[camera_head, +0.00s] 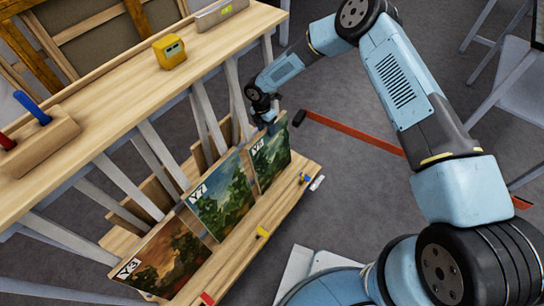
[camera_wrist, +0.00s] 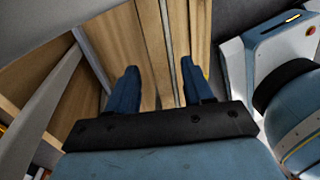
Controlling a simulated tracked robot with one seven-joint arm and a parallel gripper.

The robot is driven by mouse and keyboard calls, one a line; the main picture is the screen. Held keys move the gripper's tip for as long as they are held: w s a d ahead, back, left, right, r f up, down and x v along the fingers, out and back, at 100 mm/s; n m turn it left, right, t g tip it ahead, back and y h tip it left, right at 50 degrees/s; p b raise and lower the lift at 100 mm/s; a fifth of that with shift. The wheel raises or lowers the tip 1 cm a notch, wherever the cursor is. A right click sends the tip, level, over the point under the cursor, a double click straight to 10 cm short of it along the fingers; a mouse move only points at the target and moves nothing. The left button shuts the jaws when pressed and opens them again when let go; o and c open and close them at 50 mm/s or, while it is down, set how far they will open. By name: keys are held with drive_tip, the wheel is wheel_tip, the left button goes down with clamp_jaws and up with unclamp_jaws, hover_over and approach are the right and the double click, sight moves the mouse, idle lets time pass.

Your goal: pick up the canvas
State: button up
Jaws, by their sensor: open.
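Three painted canvases lean in a row on the lower shelf of the wooden rack in the head view: a brown landscape (camera_head: 165,258) at the near left, a green and blue landscape (camera_head: 226,198) in the middle, and a green landscape (camera_head: 271,160) at the far right. Each has a white label in its upper left corner. My gripper (camera_head: 271,128) is at the top edge of the far-right canvas. In the wrist view, my gripper (camera_wrist: 160,66) has its two blue fingers apart, with thin upright edges and tan boards between and beyond them. Contact cannot be told.
The rack's wooden top (camera_head: 120,100) overhangs close to my arm, with slanted grey slats (camera_head: 160,152) below it. The lower shelf (camera_head: 238,253) carries small yellow, red and blue items at its front edge. A yellow device (camera_head: 170,52) stands on the top. Grey floor lies right.

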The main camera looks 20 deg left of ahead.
sight(268, 137)
drive_tip(key=f, duration=0.3)
drive_tip(key=d+f, duration=0.1)
drive_tip(key=shift+s+f, duration=0.3)
drive_tip(key=shift+f, duration=0.1)
drive_tip(key=shift+d, duration=0.1)
drive_tip(key=shift+c, duration=0.2)
clamp_jaws()
idle(0.8)
